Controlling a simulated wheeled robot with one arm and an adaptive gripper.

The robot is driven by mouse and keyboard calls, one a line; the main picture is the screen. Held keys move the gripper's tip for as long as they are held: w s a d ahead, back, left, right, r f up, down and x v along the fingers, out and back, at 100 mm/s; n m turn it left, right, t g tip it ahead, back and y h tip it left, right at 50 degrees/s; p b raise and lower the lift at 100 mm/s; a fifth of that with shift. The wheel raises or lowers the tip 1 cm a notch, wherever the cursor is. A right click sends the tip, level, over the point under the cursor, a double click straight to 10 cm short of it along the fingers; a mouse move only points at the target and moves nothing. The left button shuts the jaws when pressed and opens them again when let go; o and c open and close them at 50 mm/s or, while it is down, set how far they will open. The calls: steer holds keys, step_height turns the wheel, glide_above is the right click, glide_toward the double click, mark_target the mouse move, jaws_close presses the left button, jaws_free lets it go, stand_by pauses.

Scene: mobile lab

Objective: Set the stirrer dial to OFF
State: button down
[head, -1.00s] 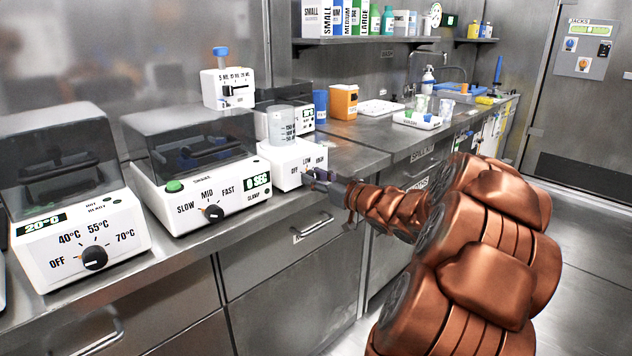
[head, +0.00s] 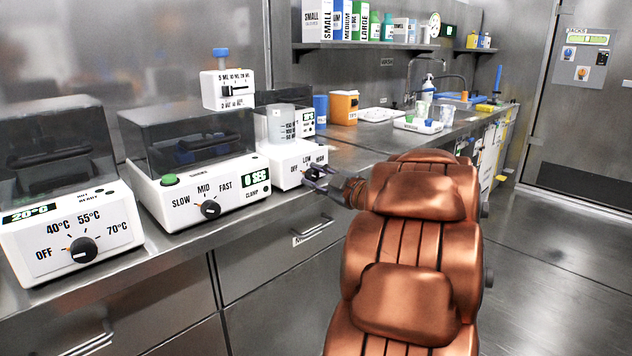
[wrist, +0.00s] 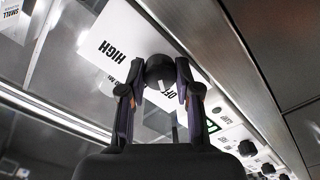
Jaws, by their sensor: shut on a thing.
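The stirrer (head: 288,178) is a white box on the bench with a clear beaker (head: 282,125) on top. Its front is marked OFF, LOW and HIGH. In the wrist view, the stirrer's white face (wrist: 112,45) shows HIGH and part of OFF, tilted in the picture. The black stirrer dial (wrist: 160,70) sits between my two fingertips. My gripper (wrist: 159,88) is shut on the dial, one finger on each side. In the head view, my gripper (head: 317,180) reaches the stirrer's front from the right and partly hides the dial. The dial's exact setting is hard to read.
A shaker (head: 220,205) with SLOW, MID and FAST stands left of the stirrer, and a heater (head: 110,240) with temperature marks further left. Drawers lie below the bench edge; the floor at right is clear.

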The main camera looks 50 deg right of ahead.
stand_by(0.5)
steer(key=c, duration=0.8)
jaws_free()
